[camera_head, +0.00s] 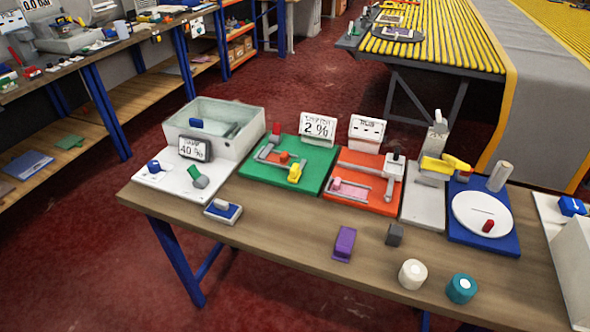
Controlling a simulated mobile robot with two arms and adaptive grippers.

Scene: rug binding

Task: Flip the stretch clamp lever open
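A green board (262,179) lies near the back of the wooden table, with a display reading 2 % (318,129) behind it; the small heading above the number is hard to read. On the board are a grey frame with an orange piece (284,157) and a yellow part (295,173) at the front right. The yellow part looks like the clamp lever, but it is too small to tell whether it is open or closed. Neither of my grippers is in view.
An orange board (350,203) with a pink piece stands right of the green board. A white board (172,181) with a 40 % display stands left. A purple block (344,242), a dark cube (394,235) and two spools (412,274) stand in front.

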